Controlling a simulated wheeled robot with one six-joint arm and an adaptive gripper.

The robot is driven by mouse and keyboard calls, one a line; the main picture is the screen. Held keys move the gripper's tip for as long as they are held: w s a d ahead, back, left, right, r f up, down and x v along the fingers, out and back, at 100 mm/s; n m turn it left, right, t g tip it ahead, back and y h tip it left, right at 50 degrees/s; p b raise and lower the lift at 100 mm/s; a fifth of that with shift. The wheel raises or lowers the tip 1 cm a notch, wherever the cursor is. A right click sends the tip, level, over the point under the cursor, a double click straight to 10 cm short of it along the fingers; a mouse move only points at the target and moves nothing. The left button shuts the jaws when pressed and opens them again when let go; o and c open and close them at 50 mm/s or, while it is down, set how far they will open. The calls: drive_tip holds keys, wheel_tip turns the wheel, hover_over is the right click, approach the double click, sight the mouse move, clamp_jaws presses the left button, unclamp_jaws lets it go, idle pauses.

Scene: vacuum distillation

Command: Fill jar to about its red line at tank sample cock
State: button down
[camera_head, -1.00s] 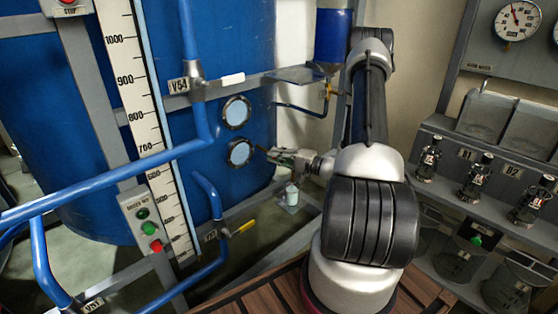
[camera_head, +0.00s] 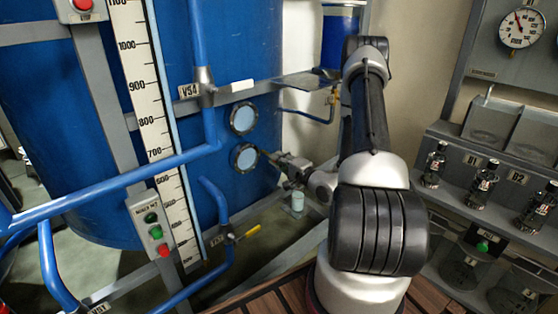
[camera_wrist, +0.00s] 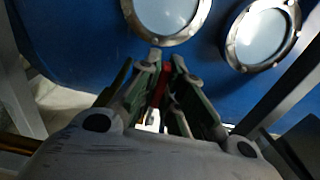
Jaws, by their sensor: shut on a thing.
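My gripper (camera_head: 278,160) is at the lower right of the blue tank (camera_head: 110,100), beside the lower round sight glass (camera_head: 245,157). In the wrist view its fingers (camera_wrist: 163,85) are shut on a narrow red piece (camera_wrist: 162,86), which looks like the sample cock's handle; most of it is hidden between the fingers. A small pale jar (camera_head: 297,201) stands upright below my gripper, apart from it, on a low support. Its red line and liquid level are too small to make out. The cock's spout and any stream cannot be made out.
Blue pipes (camera_head: 110,180) and a level scale (camera_head: 150,100) stand left. A yellow-handled valve (camera_head: 246,232) is low in front of the tank. A grey rack (camera_head: 480,160) with several dark bottles stands right. A thin bent pipe (camera_head: 312,118) runs above my gripper.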

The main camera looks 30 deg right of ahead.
drive_tip(key=c, duration=1.5)
unclamp_jaws()
drive_tip(key=shift+c, duration=0.2)
drive_tip(key=v, duration=1.2)
